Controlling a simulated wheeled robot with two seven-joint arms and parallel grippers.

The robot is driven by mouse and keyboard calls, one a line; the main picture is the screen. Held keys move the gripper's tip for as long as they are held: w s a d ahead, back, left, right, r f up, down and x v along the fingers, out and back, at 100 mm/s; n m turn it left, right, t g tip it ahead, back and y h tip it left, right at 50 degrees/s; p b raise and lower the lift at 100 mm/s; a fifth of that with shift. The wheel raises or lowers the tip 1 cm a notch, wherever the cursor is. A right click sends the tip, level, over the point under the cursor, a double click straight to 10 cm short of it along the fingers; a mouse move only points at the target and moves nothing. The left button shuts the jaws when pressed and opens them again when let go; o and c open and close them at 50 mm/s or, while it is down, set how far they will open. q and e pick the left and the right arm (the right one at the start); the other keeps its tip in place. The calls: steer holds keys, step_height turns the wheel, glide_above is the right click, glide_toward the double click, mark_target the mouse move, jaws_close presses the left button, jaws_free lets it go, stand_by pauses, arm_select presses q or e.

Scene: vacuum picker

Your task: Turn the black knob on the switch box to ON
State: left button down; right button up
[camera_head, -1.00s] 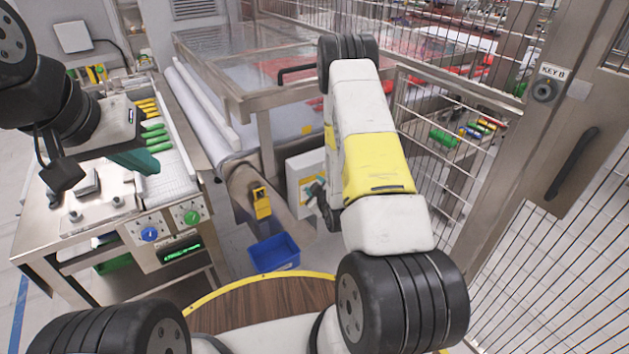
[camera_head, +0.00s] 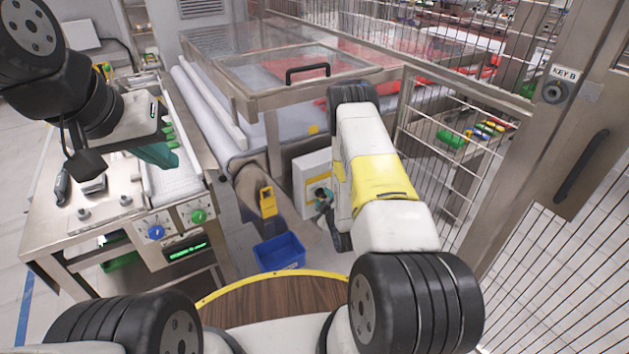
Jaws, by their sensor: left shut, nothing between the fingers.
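The steel bench front at left has a blue knob (camera_head: 155,232) and a green knob (camera_head: 198,216) on white plates. My left gripper (camera_head: 160,156), with teal fingers, is shut and empty above the bench's white tray.
A blue bin (camera_head: 280,252) sits on the floor below a yellow device (camera_head: 267,201). A clear-lidded machine with a black handle (camera_head: 307,72) stands behind. A wire fence (camera_head: 455,150) and a post with a KEY B lock (camera_head: 556,91) bound the right side.

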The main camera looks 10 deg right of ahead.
steer(key=shift+w, duration=0.1)
jaws_close()
stand_by(0.3)
steer(key=m, duration=0.1)
steer(key=m+g+y, duration=0.1)
steer(key=shift+d+r+m, duration=0.1)
steer(key=shift+d+m, duration=0.1)
steer(key=shift+m, duration=0.2)
steer(key=m+y, duration=0.1)
steer(key=m+g+y, duration=0.1)
steer(key=m, duration=0.1)
steer(key=shift+w+d, duration=0.1)
steer(key=shift+d, duration=0.1)
steer(key=m+y, duration=0.2)
steer(key=m, duration=0.1)
steer(key=shift+d+g, duration=0.15)
steer(key=shift+g, duration=0.15)
steer(key=m+y, duration=0.2)
steer(key=m, duration=0.1)
steer(key=shift+w+y, duration=0.1)
steer(key=shift+y, duration=0.2)
steer(key=shift+m, duration=0.4)
